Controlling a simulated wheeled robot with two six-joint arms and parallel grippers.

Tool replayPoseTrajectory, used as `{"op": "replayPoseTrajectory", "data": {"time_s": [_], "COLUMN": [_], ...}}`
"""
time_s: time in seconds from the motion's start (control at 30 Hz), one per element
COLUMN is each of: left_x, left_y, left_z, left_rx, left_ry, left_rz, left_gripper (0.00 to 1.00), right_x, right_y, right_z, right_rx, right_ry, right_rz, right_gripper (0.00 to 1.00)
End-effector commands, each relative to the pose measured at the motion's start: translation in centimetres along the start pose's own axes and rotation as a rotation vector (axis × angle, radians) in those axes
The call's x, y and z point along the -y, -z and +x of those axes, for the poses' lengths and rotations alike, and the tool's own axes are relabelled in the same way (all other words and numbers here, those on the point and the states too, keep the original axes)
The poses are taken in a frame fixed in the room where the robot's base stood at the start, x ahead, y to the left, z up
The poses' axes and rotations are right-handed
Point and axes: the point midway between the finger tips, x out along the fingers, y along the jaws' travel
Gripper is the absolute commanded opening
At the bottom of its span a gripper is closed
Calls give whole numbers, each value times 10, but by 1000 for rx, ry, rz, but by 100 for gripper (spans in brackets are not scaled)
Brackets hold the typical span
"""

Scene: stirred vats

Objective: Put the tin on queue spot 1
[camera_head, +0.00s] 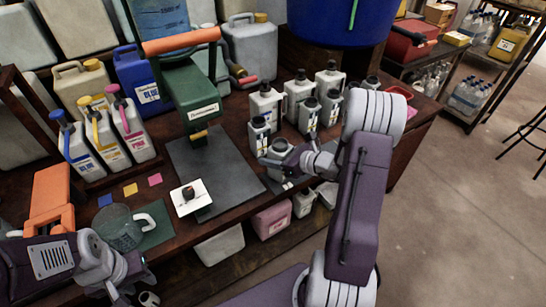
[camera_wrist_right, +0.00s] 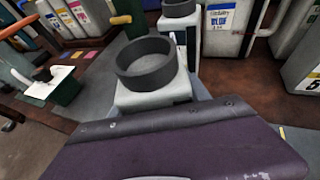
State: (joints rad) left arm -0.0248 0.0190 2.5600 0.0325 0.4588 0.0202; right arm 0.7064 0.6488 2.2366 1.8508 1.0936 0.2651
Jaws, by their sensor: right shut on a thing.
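A small white tin with a dark round cap (camera_head: 278,174) stands at the front right of the bench, beside the dark grey mat. In the right wrist view the tin (camera_wrist_right: 140,101) is close in front of my wrist, its dark ring-like top facing up. My right gripper (camera_head: 280,160) is shut on the tin; its fingertips are mostly hidden. My left gripper (camera_head: 140,285) hangs at the lower left, away from the tin, and its jaws are too unclear to read. I cannot tell which mark is queue spot 1.
Several similar white containers (camera_head: 299,92) stand just behind the tin. A green press (camera_head: 190,88) stands over the dark mat (camera_head: 232,165), with a white plate (camera_head: 191,197) in front. A glass jug (camera_head: 118,230) and coloured squares (camera_head: 130,189) lie left. Jugs (camera_head: 133,130) line the back left.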

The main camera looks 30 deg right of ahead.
Motion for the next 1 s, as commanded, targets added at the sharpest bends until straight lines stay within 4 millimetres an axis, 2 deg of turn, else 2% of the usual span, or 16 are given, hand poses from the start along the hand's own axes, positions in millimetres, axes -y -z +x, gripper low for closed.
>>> {"op": "replayPoseTrajectory", "data": {"time_s": [0.2,0.23,0.3,0.57,0.7,0.77,1.0], "left_x": [0,0,0,0,0,0,0], "left_y": [0,0,0,0,0,0,2], "left_z": [4,4,3,3,-3,-4,-14], "left_rx": [0,0,0,0,0,0,0], "left_ry": [0,0,0,0,0,0,0], "left_rz": [0,0,0,0,0,0,0], "left_gripper": [36,36,36,36,36,36,36], "right_x": [0,0,0,0,0,1,2], "right_y": [3,3,2,2,-3,-2,-4], "right_z": [1,1,1,1,-3,-12,-67], "right_rx": [2,0,0,0,0,1,1], "right_ry": [0,0,0,0,1,4,6], "right_rz": [-1,0,0,0,1,2,2], "right_gripper": [0,57,76,76,76,76,76]}}
